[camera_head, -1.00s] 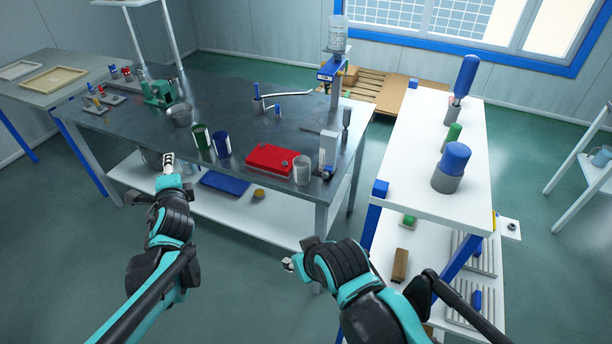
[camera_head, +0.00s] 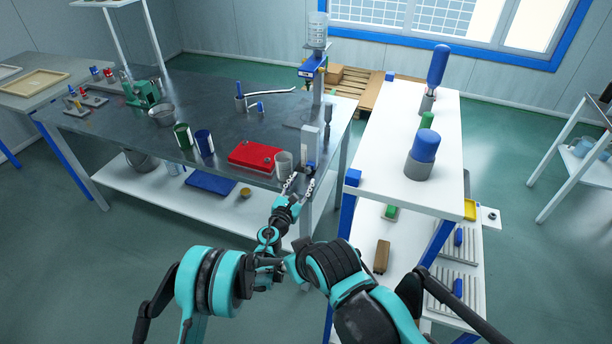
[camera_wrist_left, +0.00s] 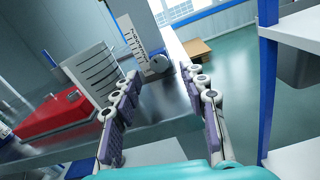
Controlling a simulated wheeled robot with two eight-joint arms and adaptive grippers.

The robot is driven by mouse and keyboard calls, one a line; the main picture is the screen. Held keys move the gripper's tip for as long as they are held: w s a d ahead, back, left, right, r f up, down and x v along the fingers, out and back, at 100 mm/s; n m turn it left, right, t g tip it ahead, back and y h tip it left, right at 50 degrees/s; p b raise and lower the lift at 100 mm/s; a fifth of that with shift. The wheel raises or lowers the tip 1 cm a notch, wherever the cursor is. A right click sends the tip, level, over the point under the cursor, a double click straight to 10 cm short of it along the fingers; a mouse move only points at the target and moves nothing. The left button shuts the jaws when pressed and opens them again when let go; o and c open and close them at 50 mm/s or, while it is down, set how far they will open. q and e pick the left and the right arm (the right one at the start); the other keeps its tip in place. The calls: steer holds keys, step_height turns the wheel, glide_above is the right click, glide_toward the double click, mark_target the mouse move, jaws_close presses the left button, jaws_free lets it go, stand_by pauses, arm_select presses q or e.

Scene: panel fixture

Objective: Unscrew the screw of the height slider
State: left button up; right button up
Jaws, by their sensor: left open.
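The height slider (camera_head: 309,143) is a pale upright post at the right front corner of the dark metal table. My left gripper (camera_head: 299,187) is open in front of the table edge, just below the slider. In the left wrist view the open, empty fingers (camera_wrist_left: 161,84) point at the knob, which appears between and beyond the tips, apart from them. My right gripper (camera_head: 291,264) is low in front, mostly hidden by the arms; its jaws are unclear.
A grey-white cup (camera_head: 284,163) and a red case (camera_head: 255,155) stand left of the slider, close to the left fingers. The white shelf unit (camera_head: 390,188) with a blue post (camera_head: 346,210) is close on the right. The lower table shelf (camera_head: 150,195) lies beneath.

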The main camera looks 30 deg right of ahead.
mark_target(307, 171)
arm_select(q)
steer(key=b+x, duration=0.1)
steer(key=x, duration=0.4)
jaws_close()
